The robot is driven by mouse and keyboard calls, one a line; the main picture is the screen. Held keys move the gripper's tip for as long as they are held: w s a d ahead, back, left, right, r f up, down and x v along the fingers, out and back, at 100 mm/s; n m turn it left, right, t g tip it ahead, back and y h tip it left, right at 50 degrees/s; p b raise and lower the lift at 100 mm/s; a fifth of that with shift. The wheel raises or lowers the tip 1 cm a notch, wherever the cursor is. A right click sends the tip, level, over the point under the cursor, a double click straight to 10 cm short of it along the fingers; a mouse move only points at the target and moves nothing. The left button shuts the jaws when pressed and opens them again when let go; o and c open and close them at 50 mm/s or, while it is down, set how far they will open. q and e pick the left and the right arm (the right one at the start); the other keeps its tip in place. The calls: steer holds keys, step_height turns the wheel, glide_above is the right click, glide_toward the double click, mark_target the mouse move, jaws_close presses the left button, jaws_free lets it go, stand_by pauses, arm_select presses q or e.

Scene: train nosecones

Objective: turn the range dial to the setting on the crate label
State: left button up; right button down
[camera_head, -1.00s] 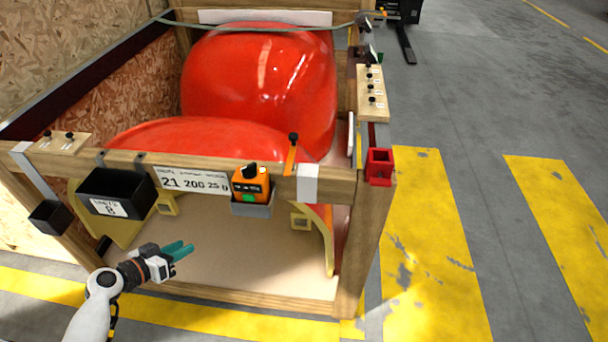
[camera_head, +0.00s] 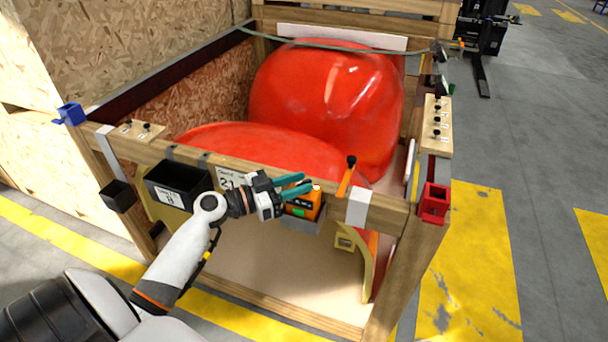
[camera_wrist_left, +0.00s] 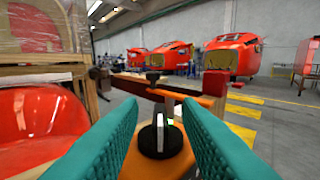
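The orange device (camera_head: 310,208) with a green patch sits on the crate's front rail. In the left wrist view its black round dial (camera_wrist_left: 160,140) with a pale mark stands on the orange top. My left gripper (camera_head: 303,184) is at the device in the head view and covers part of its top. In the wrist view its teal fingers (camera_wrist_left: 160,118) are apart on both sides of the dial, with gaps visible; contact is not clear. The crate label (camera_head: 224,180) is mostly hidden behind my left gripper; only "21" shows. My right gripper is not in view.
A black bin (camera_head: 178,186) hangs on the rail left of the device. An orange lever with a black knob (camera_head: 347,175) stands close right of it. A red bracket (camera_head: 434,203) is on the right corner post. Large red nosecones (camera_head: 325,100) fill the crate behind.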

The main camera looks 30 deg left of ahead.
arm_select(q)
steer(key=shift+x, duration=0.95)
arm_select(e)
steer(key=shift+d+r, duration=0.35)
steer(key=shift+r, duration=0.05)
arm_select(q)
steer(key=shift+c, duration=0.2)
jaws_close()
